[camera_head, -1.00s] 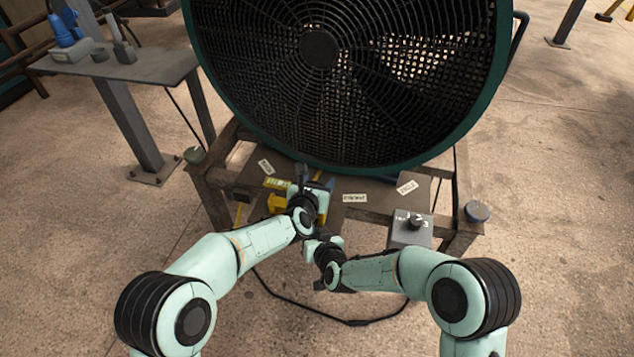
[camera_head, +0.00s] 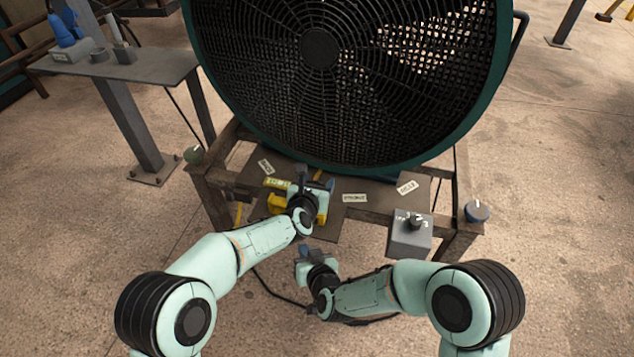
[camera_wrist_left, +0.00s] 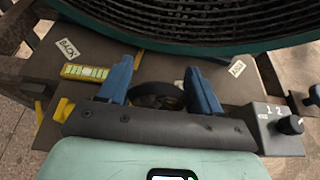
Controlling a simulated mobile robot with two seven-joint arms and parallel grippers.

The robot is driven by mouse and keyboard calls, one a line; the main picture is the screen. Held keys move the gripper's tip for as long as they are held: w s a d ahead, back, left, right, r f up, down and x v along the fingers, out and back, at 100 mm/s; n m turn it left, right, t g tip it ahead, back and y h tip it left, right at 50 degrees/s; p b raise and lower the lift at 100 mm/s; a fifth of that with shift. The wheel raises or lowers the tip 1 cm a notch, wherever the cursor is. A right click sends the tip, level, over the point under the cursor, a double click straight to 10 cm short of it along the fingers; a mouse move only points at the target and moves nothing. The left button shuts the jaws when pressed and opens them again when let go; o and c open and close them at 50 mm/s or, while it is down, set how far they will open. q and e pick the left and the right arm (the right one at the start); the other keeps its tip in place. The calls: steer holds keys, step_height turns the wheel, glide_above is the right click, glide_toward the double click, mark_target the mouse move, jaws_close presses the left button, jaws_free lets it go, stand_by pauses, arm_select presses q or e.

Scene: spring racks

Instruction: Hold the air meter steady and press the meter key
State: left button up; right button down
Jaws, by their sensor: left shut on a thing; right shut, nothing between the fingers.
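The air meter appears to be the yellow item (camera_head: 278,204) under my left gripper on the fan's base shelf; the hand hides most of it. In the left wrist view a yellow part (camera_wrist_left: 63,110) shows left of the fingers and a dark round part lies between them. My left gripper (camera_head: 316,180) is shut on the meter, its blue fingers (camera_wrist_left: 160,88) either side of that round part. My right gripper (camera_head: 301,256) is shut and empty, in front of the shelf and apart from the meter. The meter key cannot be made out.
The big fan (camera_head: 318,50) stands behind the shelf. A yellow-edged strip (camera_head: 277,183) and white labels (camera_head: 354,198) lie on the shelf. A grey knob box (camera_head: 410,238) is at the front right. A side table (camera_head: 120,68) is at upper left. A cable hangs in front.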

stand_by(0.4)
arm_select(q)
steer(key=o, duration=1.3)
